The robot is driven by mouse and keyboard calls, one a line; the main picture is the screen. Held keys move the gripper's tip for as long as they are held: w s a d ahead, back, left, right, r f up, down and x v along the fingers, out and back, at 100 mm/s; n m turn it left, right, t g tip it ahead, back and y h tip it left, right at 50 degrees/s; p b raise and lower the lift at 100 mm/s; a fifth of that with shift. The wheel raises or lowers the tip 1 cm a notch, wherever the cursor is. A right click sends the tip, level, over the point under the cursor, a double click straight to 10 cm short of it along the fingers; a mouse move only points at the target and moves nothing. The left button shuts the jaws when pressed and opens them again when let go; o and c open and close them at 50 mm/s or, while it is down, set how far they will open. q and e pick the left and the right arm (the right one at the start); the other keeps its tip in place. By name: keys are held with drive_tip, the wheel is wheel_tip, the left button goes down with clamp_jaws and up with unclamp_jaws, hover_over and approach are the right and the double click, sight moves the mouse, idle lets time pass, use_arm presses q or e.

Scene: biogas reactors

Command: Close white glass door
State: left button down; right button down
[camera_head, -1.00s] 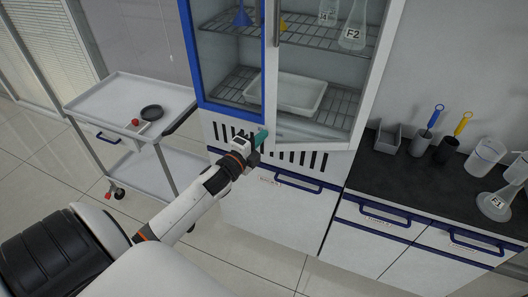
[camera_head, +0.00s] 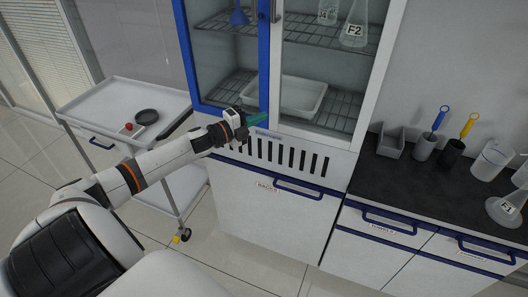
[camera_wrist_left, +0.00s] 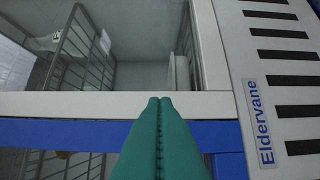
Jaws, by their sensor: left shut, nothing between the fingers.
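The white glass door (camera_head: 369,80) is the right door of the tall cabinet. In the head view it looks flush with the cabinet front, or nearly so; any small gap is hard to tell. The blue-framed door (camera_head: 264,70) beside it also looks closed. My left gripper (camera_head: 257,119) is shut and empty, at the lower inner corner where the two doors meet. In the left wrist view its teal fingers (camera_wrist_left: 160,101) lie across the blue frame, tips at the white frame (camera_wrist_left: 60,104); contact is unclear. My right gripper is out of view.
Below the doors are a vent panel (camera_head: 318,163) and a drawer front with a blue handle (camera_head: 299,190). A white cart (camera_head: 85,100) stands left, near my left arm. A dark counter (camera_head: 385,185) with flasks and holders is at the right.

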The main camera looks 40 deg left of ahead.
use_arm(q)
drive_tip(key=b+v, duration=0.2)
drive_tip(key=v, duration=1)
